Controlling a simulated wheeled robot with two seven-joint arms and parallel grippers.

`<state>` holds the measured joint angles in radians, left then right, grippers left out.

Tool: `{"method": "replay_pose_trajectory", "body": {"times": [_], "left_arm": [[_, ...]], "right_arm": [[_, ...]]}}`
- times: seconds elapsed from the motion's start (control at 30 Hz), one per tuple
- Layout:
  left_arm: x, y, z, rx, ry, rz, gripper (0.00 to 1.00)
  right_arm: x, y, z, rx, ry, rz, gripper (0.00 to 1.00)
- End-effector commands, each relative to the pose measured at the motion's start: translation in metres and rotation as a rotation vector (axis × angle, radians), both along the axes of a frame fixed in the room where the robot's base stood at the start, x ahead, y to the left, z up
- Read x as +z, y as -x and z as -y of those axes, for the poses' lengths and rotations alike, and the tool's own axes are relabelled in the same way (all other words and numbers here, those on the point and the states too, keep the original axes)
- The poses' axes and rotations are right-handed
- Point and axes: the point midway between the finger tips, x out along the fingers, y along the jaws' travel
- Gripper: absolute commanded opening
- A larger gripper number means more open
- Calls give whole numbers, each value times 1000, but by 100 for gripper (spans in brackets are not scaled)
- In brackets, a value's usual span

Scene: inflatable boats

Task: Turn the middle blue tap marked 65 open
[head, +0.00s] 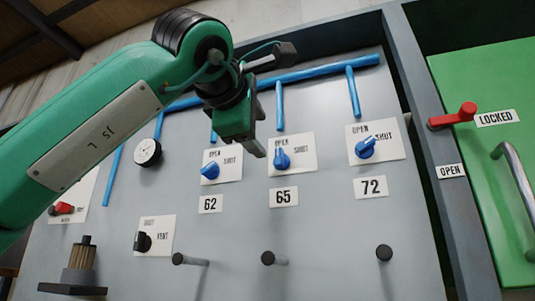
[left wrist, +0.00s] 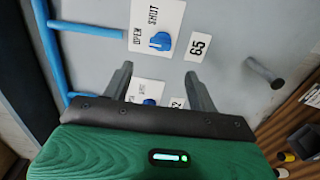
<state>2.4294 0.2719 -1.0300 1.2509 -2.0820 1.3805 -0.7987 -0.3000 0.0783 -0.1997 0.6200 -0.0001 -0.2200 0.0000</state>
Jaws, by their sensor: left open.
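The middle blue tap (head: 282,160) sits on a white plate marked OPEN and SHUT, above the label 65 (head: 284,197). Its handle points roughly upward; I cannot tell the exact setting. My left gripper (head: 257,132) is open and empty, just up and left of this plate, apart from the tap. In the left wrist view the tap 65 (left wrist: 160,41) lies beyond the gap between the two fingers (left wrist: 158,75). The tap 62 (left wrist: 149,101) shows there between the fingers, partly hidden by the gripper body. My right gripper is not in view.
Blue taps 62 (head: 210,171) and 72 (head: 365,149) flank the middle one. Blue pipes (head: 279,105) run above. Several dark pegs (head: 268,258) stick out below. A gauge (head: 147,152) and a black vent knob (head: 143,241) are left. A red latch (head: 455,117) is right.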

Motion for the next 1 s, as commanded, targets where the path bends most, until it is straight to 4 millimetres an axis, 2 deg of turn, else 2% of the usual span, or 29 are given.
{"method": "replay_pose_trajectory", "body": {"times": [0.1, 0.3, 1.0], "left_arm": [[-2, 18, -7, 2, 2, 2, 59], [0, 31, -11, 1, 1, -1, 59], [0, 32, -11, 1, 1, 0, 59]], "right_arm": [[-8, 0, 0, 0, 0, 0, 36], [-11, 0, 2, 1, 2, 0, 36], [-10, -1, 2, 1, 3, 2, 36]]}}
